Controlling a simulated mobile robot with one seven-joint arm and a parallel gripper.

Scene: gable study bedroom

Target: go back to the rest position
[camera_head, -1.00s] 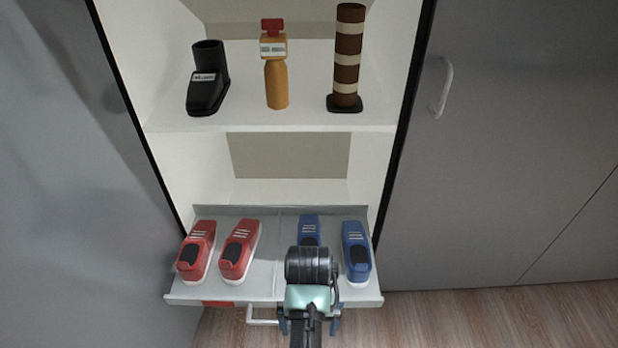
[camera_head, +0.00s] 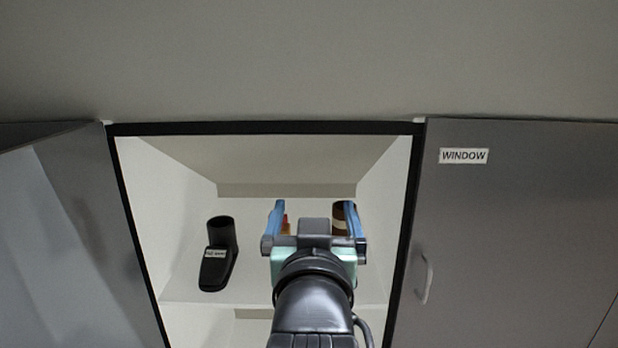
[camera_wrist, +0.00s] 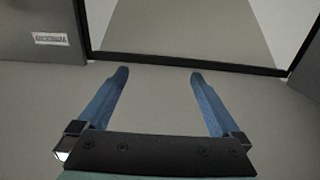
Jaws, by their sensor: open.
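My gripper (camera_head: 315,212) is open in the head view, with its two blue fingers apart and nothing between them. It is raised in front of the upper part of the open cupboard. In the wrist view my gripper (camera_wrist: 158,75) is also open and empty, with plain wall surface and the cupboard's dark frame beyond the fingers. My wrist and arm hide part of the upper shelf in the head view.
On the upper shelf (camera_head: 185,293) stand a black boot-shaped attachment (camera_head: 219,255), a mostly hidden orange bottle (camera_head: 286,226) and a brown striped column (camera_head: 341,218). A grey door (camera_head: 75,240) stands at left. A grey door labelled WINDOW (camera_head: 520,220) is at right.

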